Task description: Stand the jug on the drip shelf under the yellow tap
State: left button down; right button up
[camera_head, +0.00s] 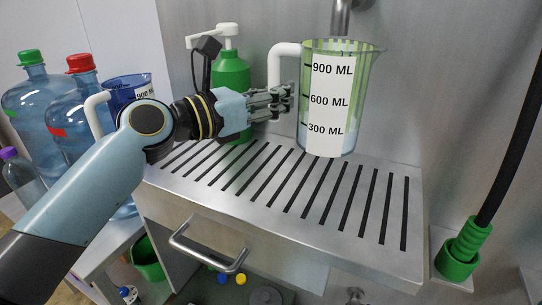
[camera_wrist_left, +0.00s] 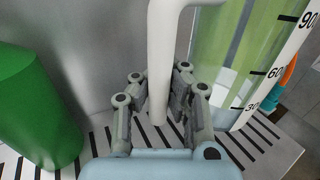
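The clear jug (camera_head: 367,85), with a white scale label and white handle, appears upright on the slotted metal drip shelf (camera_head: 391,264). It also shows at the right in the left wrist view (camera_wrist_left: 222,62). My left gripper (camera_head: 284,102) is at the handle, left of the jug. In the left wrist view its fingers (camera_wrist_left: 160,98) lie close on both sides of the white handle (camera_wrist_left: 161,62) and look shut on it. A grey metal tap (camera_head: 343,18) comes down behind and above the jug's rim; no yellow shows on it. My right gripper is out of view.
A green pump bottle (camera_head: 231,72) stands behind my left gripper; it is close in the left wrist view (camera_wrist_left: 38,105). Large blue bottles (camera_head: 70,110) and a blue jug (camera_head: 128,87) stand left. A black hose with a green end (camera_head: 462,250) hangs right. The shelf's right side is clear.

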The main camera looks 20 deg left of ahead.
pick_arm(q)
notch_tip(320, 180, down, 8)
jog(key=b, duration=0.3)
jog(key=shift+s+f+b, duration=0.1)
jog(key=shift+f+b, duration=0.05)
jog(key=shift+b, duration=0.2)
jog(key=shift+f, duration=0.5)
jog(key=c, duration=1.5)
grip_release()
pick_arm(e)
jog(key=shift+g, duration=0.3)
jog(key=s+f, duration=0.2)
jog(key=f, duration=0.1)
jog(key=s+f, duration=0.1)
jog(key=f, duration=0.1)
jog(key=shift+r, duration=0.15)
